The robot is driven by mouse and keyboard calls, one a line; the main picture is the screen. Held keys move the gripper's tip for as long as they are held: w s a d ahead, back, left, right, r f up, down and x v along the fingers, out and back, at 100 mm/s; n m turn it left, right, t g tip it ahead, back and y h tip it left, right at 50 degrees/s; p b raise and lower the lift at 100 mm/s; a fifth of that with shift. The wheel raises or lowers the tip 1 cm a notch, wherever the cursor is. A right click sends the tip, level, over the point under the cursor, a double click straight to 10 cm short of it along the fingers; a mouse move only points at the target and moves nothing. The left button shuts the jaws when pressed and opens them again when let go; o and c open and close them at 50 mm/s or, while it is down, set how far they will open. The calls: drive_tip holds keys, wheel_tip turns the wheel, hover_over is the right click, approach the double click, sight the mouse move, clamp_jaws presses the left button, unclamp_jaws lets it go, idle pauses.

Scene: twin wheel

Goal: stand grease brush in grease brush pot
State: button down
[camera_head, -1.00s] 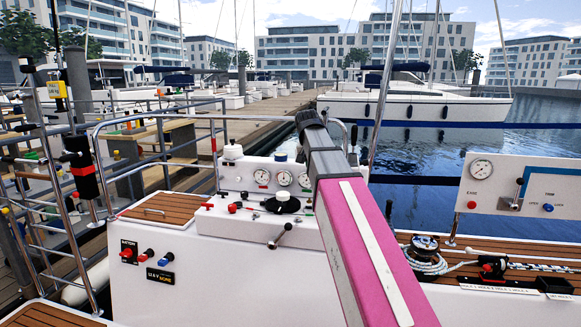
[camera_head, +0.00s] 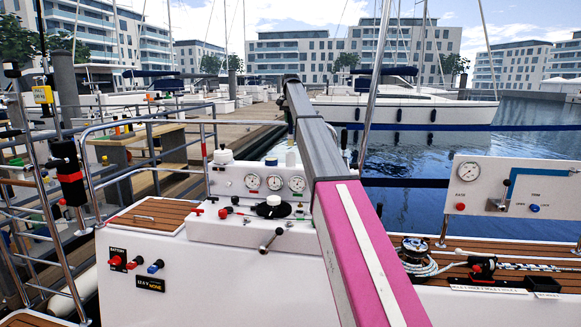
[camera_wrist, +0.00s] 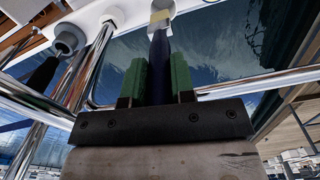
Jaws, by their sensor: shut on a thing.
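In the wrist view, my gripper (camera_wrist: 157,82) is shut on a dark navy handle (camera_wrist: 159,58), which I take to be the grease brush. The handle stands between two green finger pads and runs away from the gripper. A beige block (camera_wrist: 160,16) shows at its far end, in front of a white rounded part; whether they touch is unclear. I cannot pick out the grease brush pot with certainty. A grey ring-ended cylinder (camera_wrist: 68,40) with a dark grip lies left of the gripper. In the head view, my arm hides the gripper and brush.
A white console (camera_head: 250,232) with gauges, knobs and a lever stands in front. A white-lidded container (camera_head: 222,156) and a pale cylinder (camera_head: 291,157) are at its back. Steel rails (camera_head: 120,125) are at left. A white panel (camera_head: 512,188) and a winch (camera_head: 415,247) are at right.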

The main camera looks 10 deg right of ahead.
sight(290, 138)
drive_tip(key=shift+w+r, duration=0.15)
drive_tip(key=shift+w, duration=0.3)
drive_tip(key=shift+f, duration=0.25)
wheel_tip(290, 138, down, 9)
drive_tip(key=shift+f, duration=0.3)
drive_tip(key=c, duration=1)
unclamp_jaws()
drive_tip(key=shift+o, duration=0.2)
wheel_tip(290, 138, up, 12)
drive_tip(key=shift+r, duration=0.1)
